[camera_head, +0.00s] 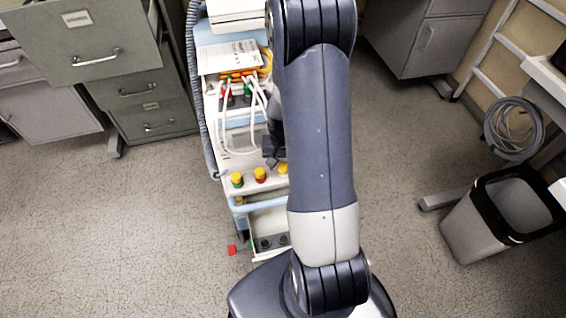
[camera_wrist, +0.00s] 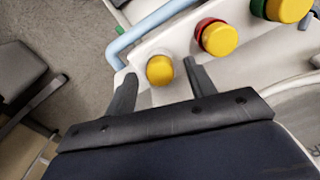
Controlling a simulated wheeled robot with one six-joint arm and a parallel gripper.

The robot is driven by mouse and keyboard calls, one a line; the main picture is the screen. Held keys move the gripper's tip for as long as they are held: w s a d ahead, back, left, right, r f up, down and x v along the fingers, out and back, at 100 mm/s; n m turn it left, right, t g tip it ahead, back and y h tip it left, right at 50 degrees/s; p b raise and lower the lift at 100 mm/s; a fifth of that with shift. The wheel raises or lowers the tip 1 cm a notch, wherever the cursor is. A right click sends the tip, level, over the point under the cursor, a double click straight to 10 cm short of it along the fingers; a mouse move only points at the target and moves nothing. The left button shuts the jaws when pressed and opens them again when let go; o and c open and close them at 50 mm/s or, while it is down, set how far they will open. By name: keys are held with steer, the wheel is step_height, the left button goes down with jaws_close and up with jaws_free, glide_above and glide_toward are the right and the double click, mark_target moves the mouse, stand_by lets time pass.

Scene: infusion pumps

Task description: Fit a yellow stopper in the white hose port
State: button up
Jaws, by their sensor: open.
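Three yellow-topped stoppers stand in a row on the front ledge of the pump cart. One has a green base (camera_head: 237,179), one a red base (camera_head: 260,175), and the third yellow stopper (camera_head: 283,169) is partly covered by my arm. In the wrist view that third stopper (camera_wrist: 160,71) has a pale base; the red-based (camera_wrist: 219,39) and green-based (camera_wrist: 288,9) ones lie up and to the right. My gripper (camera_wrist: 160,72) is open, its fingertips on either side of the third stopper in the picture; contact cannot be told. I cannot make out the white hose port.
White hoses (camera_head: 258,100) with red and green fittings run along the cart behind the ledge. A light blue rail (camera_wrist: 150,30) edges the cart. A grey bin (camera_head: 500,215) stands right, drawers (camera_head: 140,90) left.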

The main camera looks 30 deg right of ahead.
step_height(320, 180, up, 11)
steer(key=p, duration=0.2)
steer(key=shift+f, duration=0.2)
steer(key=shift+f, duration=0.1)
step_height(320, 180, down, 10)
steer(key=shift+f+b, duration=0.25)
steer(key=shift+b, duration=0.85)
steer(key=shift+r+p, duration=0.45)
steer(key=shift+f, duration=0.1)
